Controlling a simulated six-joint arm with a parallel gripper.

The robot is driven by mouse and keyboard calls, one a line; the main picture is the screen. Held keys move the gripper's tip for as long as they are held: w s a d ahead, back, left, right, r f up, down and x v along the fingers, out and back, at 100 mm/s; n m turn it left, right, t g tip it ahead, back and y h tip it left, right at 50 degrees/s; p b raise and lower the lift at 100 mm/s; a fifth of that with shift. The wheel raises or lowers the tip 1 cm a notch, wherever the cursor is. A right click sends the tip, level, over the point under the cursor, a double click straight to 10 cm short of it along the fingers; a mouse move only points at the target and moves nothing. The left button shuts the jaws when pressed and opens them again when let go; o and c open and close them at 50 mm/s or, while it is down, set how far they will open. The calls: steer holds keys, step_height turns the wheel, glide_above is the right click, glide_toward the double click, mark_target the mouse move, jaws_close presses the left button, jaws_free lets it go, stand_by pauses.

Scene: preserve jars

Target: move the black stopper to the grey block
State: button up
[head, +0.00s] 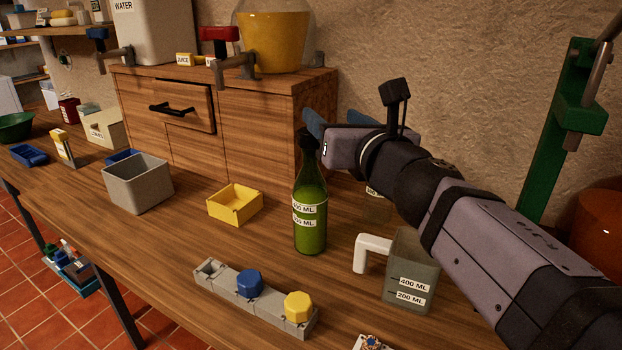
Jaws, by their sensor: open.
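The black stopper (307,140) appears as a dark top on the neck of a green bottle (311,222), which stands upright on the wooden table. My gripper (318,122) has blue fingers and is open close to the bottle's top. I cannot tell whether the fingers are around the stopper or beside it, or whether they touch it. The grey block (267,307) lies on the table in front of the bottle. A blue stopper (249,283) and a yellow stopper (298,306) sit in it. The place at its left end (210,269) is empty.
A grey jug (410,268) with a white handle stands right of the bottle. A yellow tray (235,205) and a grey bin (138,184) stand to the left. A wooden cabinet (250,117) with dispensers is behind. The table left of the grey block is clear.

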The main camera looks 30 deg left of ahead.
mark_target(313, 138)
steer(key=shift+n+y, duration=0.4)
steer(key=shift+n, duration=0.5)
steer(key=s+a+f+b, duration=0.2)
steer(key=s+f+b, duration=0.1)
steer(key=shift+b, duration=0.3)
steer(key=shift+d, duration=0.1)
steer(key=p+x, duration=0.1)
steer(key=x, duration=0.6)
steer(key=shift+w, duration=0.15)
steer(key=c, duration=1.1)
